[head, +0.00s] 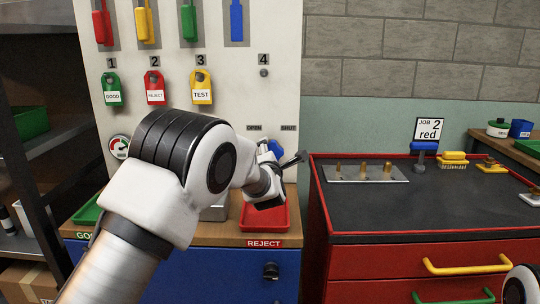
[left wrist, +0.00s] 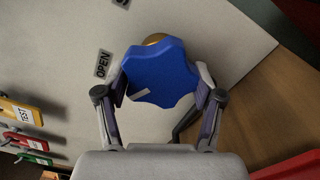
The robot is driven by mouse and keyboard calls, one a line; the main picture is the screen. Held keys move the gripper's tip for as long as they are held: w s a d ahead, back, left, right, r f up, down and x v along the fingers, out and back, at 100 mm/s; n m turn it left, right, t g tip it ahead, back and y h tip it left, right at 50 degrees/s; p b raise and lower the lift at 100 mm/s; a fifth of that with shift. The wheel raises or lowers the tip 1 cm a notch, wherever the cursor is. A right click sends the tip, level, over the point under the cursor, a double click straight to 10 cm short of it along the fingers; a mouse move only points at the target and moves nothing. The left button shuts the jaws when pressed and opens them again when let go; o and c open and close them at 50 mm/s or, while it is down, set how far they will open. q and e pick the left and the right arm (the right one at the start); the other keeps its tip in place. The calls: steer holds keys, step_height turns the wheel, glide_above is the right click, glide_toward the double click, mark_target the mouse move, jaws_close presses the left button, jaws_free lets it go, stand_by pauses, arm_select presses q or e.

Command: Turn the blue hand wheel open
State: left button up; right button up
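The blue hand wheel (left wrist: 160,75) is a lobed knob on the white panel, with a white mark on its face. In the left wrist view it lies between the two fingers of my left gripper (left wrist: 160,98), which are at its opposite sides. The fingers look close to or touching the rim; I cannot tell whether they grip it. In the head view the wheel (head: 275,147) is mostly hidden behind my left gripper (head: 280,180). An OPEN label (head: 254,128) and a SHUT label (head: 288,128) are above it. My right gripper is not in view; only part of my right arm shows at the lower right.
A red REJECT tray (head: 263,217) sits on the wooden counter just below my left gripper. Green, red and yellow tags (head: 202,87) hang on the panel. A gauge (head: 119,147) is at its lower left. A red-edged bench (head: 430,205) stands to the right.

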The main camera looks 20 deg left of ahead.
arm_select(q)
steer(key=o, duration=0.3)
steer(key=shift+s+a+f, duration=0.1)
steer(key=shift+f, duration=0.15)
steer(key=shift+o, duration=0.2)
steer(key=shift+r, duration=0.1)
steer(key=shift+s, duration=0.1)
steer(key=v, duration=0.7)
steer(key=shift+s, duration=0.15)
